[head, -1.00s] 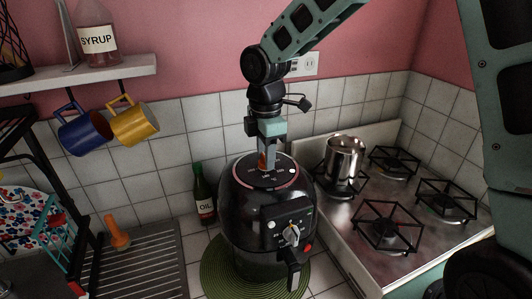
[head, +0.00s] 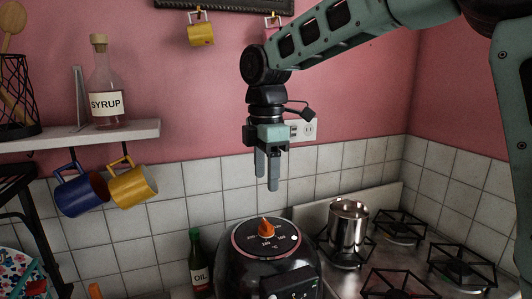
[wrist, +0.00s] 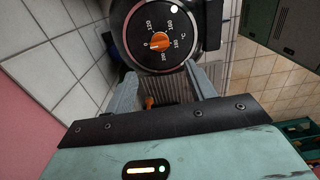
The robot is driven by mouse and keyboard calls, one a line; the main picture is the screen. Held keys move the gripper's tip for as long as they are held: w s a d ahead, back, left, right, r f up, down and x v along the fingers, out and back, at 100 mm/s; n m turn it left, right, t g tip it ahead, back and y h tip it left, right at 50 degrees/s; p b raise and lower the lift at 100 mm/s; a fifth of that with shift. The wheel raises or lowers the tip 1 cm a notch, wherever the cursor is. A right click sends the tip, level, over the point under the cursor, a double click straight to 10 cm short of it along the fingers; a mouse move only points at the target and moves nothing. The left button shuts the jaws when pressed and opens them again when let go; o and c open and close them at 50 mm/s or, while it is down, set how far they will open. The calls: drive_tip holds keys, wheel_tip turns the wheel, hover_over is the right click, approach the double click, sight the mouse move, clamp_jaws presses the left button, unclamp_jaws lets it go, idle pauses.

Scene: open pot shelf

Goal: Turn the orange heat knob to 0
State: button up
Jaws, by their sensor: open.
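The orange heat knob (head: 266,229) sits on the round dial on top of the black fryer (head: 240,268). In the wrist view the knob (wrist: 158,44) is uncovered on the dial (wrist: 160,33), which has white numbers. A pale mark on the knob's left side lies towards the 0, though it is small in view. My gripper (head: 267,183) hangs above the knob, apart from it, fingers pointing down. In the wrist view my gripper (wrist: 160,88) shows its fingers spread with nothing between them.
A metal pot (head: 347,228) stands on the stove to the right. An oil bottle (head: 198,264) stands left of the fryer. A shelf (head: 85,137) holds a syrup bottle (head: 106,90), with blue and yellow mugs hanging below. The air around my gripper is clear.

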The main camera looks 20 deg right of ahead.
wheel_tip(320, 180, up, 6)
drive_tip(key=shift+f+b, duration=0.1)
drive_tip(key=shift+b, duration=0.3)
idle(0.4)
